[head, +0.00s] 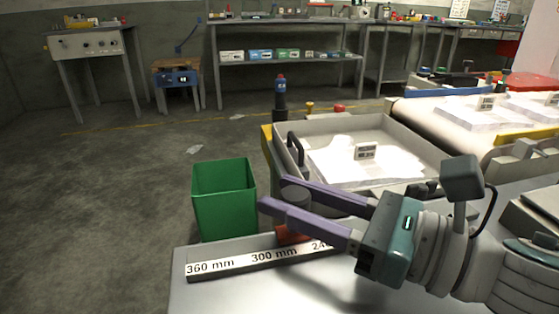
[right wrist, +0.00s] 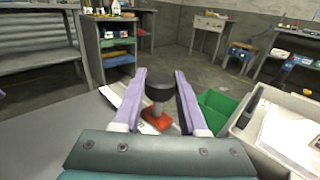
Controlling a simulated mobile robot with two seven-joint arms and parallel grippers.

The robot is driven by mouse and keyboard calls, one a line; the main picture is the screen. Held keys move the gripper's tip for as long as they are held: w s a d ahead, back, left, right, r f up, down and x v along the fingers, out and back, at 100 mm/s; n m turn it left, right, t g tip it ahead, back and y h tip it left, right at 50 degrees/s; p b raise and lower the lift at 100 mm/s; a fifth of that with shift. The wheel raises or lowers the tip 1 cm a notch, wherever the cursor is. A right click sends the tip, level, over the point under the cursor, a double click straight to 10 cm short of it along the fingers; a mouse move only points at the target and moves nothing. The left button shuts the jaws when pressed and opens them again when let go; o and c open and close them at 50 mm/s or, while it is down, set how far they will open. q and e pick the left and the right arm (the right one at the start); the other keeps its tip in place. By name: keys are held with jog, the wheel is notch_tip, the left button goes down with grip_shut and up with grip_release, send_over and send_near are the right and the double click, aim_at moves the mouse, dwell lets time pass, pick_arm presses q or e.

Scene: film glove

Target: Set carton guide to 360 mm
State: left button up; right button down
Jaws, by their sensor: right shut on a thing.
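The carton guide has a dark grey knob (head: 295,194) on a post above a red slider (head: 291,235). The slider sits at a pale scale bar (head: 230,265) marked 360 mm, 300 mm and a partly hidden 240 mm. In the right wrist view, the knob (right wrist: 158,90) stands between the fingers with the red slider (right wrist: 156,123) below. My left gripper is not in view.
A green bin (head: 223,200) stands beyond the scale's left end. A grey tray (head: 410,150) with white film and a small label lies behind my gripper. A conveyor (head: 450,125) is at the right. Benches (head: 285,85) line the back wall. Open floor lies at the left.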

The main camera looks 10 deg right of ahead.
jog(key=a, duration=0.8)
jog(key=shift+s+a+b, duration=0.15)
jog(key=shift+b, duration=0.15)
jog(key=shift+c, duration=2.2)
grip_release()
jog(key=shift+s, duration=0.1)
jog(key=v, duration=1)
